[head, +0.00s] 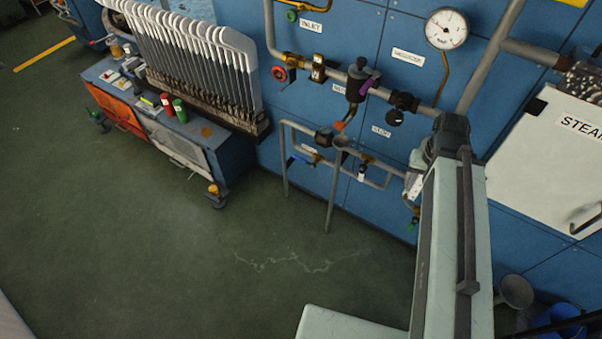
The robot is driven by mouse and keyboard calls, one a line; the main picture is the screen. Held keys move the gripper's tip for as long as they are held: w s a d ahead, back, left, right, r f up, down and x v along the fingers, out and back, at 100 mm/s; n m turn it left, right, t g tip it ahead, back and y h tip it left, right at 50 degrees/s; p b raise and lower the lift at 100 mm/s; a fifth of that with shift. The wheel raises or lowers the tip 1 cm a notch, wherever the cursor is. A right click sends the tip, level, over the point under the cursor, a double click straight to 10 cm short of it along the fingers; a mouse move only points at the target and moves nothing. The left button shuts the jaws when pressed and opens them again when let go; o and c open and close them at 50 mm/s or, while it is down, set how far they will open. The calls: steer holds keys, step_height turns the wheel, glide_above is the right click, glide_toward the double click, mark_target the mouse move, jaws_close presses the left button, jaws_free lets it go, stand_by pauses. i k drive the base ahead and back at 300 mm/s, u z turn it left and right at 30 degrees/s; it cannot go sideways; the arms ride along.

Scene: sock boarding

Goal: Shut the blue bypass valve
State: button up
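A small blue handle (301,158) sits on the lower pipe loop at the blue wall, left of the middle standpipe. It looks like the bypass valve's lever and seems to lie roughly along the pipe, but it is too small to tell its setting surely. A small white label (309,149) is by it, unreadable here. My pale arm rises at the right of the view, with its dark joint near the pipes. I cannot make out my gripper's fingers; they are not in view. Nothing of mine visibly touches the blue handle.
Other valves include a red handwheel (279,73), a purple lever (366,87) and a green handle (411,225). A gauge (446,28) hangs above. A steam cabinet (550,160) stands right, a wheeled cart (228,160) left. The green floor before the pipes is clear.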

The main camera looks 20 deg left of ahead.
mark_target(311, 164)
steer(key=u, duration=0.05)
steer(key=k, duration=0.25)
steer(key=u, duration=1.95)
steer(key=k, duration=0.45)
steer(key=z, duration=1)
steer(key=i, duration=1.05)
